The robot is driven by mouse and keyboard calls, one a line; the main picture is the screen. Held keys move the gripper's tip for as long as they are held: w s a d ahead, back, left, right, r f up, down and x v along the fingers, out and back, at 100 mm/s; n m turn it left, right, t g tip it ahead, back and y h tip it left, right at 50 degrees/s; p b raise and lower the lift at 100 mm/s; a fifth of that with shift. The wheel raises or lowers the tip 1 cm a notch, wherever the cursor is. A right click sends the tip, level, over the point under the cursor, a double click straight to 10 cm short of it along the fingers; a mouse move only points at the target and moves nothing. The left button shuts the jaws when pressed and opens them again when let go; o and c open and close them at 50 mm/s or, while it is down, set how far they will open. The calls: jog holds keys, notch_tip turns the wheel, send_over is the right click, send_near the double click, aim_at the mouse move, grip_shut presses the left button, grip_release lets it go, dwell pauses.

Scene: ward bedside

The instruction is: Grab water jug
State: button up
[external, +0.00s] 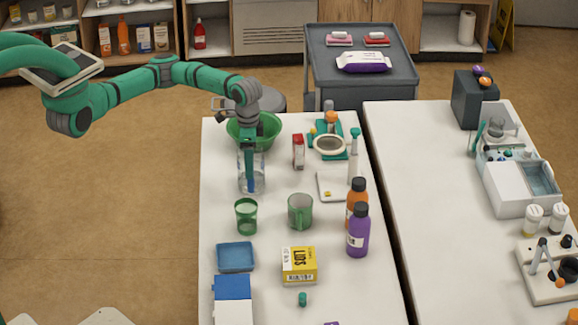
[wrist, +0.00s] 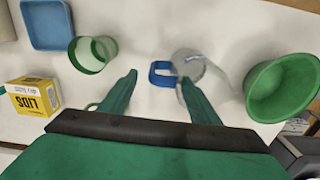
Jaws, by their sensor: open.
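The water jug (external: 260,175) is a clear, see-through vessel with a blue handle, standing on the white table in front of the green bowl. In the wrist view, the clear jug (wrist: 218,75) is partly covered by my right finger, and its blue handle (wrist: 162,74) shows in the gap between the fingertips. My gripper (external: 249,165) points down at the jug and overlaps it in the external view. In the wrist view my gripper (wrist: 159,79) has its two green fingers spread apart with nothing clamped. I cannot tell how far above the handle the fingertips are.
The green bowl (external: 269,129) stands just behind the jug. A green cup (external: 246,218) and a green mug (external: 300,211) stand in front. A red-and-white carton (external: 298,152), a purple bottle (external: 358,232) and a yellow box (external: 299,265) are also on the table.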

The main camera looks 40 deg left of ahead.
aim_at(251, 182)
jog(key=shift+w+f, duration=0.1)
jog(key=shift+f, duration=4.25)
jog(key=c, duration=1.4)
jog(key=shift+r, duration=0.15)
jog(key=shift+r, duration=1.25)
jog(key=shift+s+a+r, duration=1.25)
jog(key=shift+s+r, duration=0.45)
jog(key=shift+s, duration=0.2)
jog(key=shift+s+a+r, duration=1.3)
jog(key=shift+s+r, duration=0.4)
jog(key=shift+s, duration=0.25)
jog(key=shift+s+a+r, duration=1.25)
jog(key=shift+s+r, duration=0.45)
jog(key=shift+s, duration=0.2)
